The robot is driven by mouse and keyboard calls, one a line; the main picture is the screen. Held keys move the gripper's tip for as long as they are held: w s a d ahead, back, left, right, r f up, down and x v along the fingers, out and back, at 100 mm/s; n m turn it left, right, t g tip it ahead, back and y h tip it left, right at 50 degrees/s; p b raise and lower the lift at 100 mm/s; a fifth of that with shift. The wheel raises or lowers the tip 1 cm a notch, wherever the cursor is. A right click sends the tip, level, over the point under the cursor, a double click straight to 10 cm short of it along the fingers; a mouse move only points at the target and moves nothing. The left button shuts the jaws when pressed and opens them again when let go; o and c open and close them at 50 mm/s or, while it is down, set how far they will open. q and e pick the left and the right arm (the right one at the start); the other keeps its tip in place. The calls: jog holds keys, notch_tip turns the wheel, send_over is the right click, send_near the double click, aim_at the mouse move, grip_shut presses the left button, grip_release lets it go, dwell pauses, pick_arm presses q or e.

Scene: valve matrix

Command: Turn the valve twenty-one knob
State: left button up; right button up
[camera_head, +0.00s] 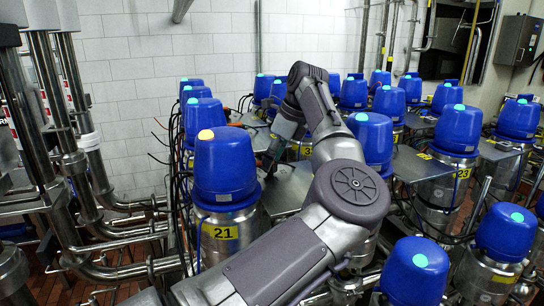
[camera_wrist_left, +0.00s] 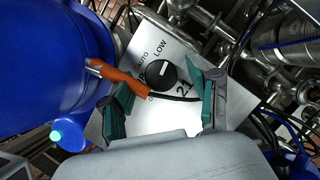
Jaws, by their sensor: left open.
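The valve twenty-one knob (camera_wrist_left: 161,74) is a round black knob with a pale pointer mark. It sits on a silver plate (camera_wrist_left: 165,118) marked AUTO, LOW and 21 in the left wrist view. My left gripper (camera_wrist_left: 162,88) is open, with one green-padded finger on each side of the knob's lower area. I cannot tell whether either finger touches it. In the head view, the valve twenty-one body (camera_head: 224,165) has a blue cap, a yellow top light and a yellow 21 label. My right gripper is out of view.
An orange cable plug (camera_wrist_left: 118,77) with a black lead crosses the plate close to the left finger and knob. Several blue-capped valves (camera_head: 372,140) stand close around my arm. Steel pipes (camera_head: 75,150) run at the left. Black cables hang beside valve twenty-one.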

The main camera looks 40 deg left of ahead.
pick_arm(q)
jog(key=shift+f, duration=0.2)
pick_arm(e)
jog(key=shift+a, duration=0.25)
